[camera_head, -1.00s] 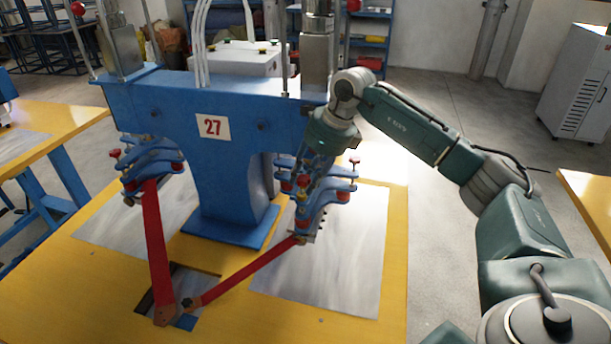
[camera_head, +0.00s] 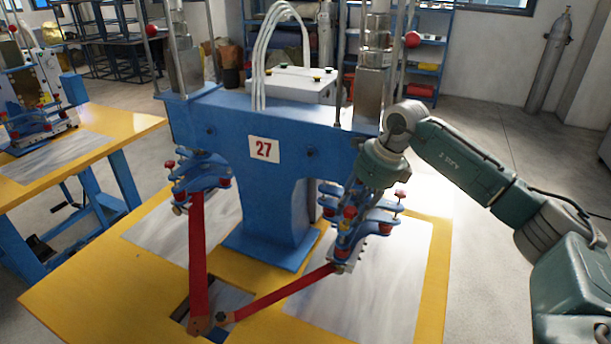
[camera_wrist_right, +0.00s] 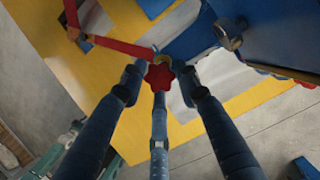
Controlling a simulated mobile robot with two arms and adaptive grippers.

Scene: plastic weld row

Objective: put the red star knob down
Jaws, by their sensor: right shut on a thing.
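The red star knob (camera_wrist_right: 159,77) shows in the right wrist view between the dark blue fingers of my right gripper (camera_wrist_right: 160,83), which is shut on it. The knob is above the yellow table and grey plate in that view. In the head view my right gripper (camera_head: 360,195) points down at the right-hand clamp head (camera_head: 362,222) of the blue welding machine. Its fingers overlap the blue clamp parts, and I cannot tell which red spot there is the held knob. My left gripper is not in view.
The blue machine (camera_head: 230,125), marked 27, stands on a yellow table (camera_head: 90,290). Red bars (camera_head: 198,260) run from both clamp heads to a pivot near the front edge. A grey plate (camera_head: 395,275) lies bare at right. Another yellow table stands at left.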

